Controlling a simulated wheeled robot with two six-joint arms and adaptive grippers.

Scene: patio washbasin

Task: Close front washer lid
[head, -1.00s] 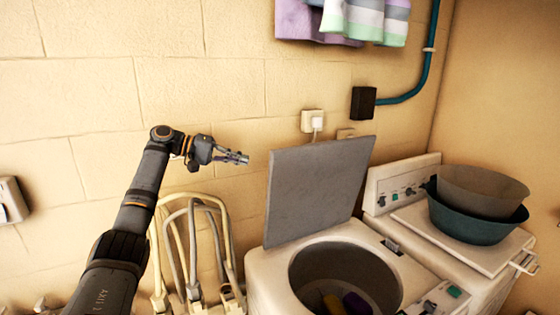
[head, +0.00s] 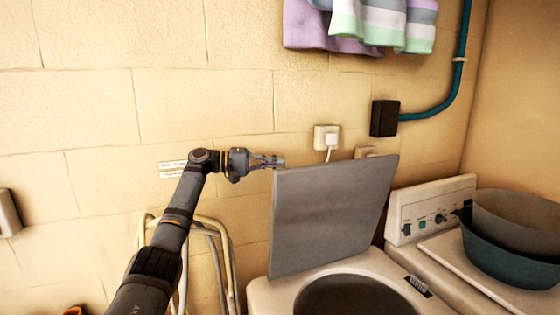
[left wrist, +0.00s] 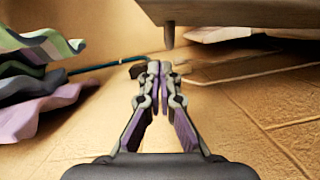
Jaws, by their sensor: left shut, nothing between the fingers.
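The grey washer lid (head: 330,215) stands raised, nearly upright and leaning back, at the rear of the front washer (head: 280,292). The washer's round dark opening (head: 357,298) is uncovered, and its lower part is cut off by the frame. My left gripper (head: 280,162) is at the lid's upper left corner, level with its top edge. I cannot tell whether it touches the lid. In the left wrist view the left gripper's fingers (left wrist: 160,72) are together with nothing between them. My right gripper is not in view.
A second washer with a control panel (head: 432,208) stands at the right, with dark basins (head: 515,240) on it. Striped towels (head: 375,22) hang above. A socket with a plug (head: 327,138) is on the wall behind the lid. Pale hoses (head: 228,262) stand left of the washer.

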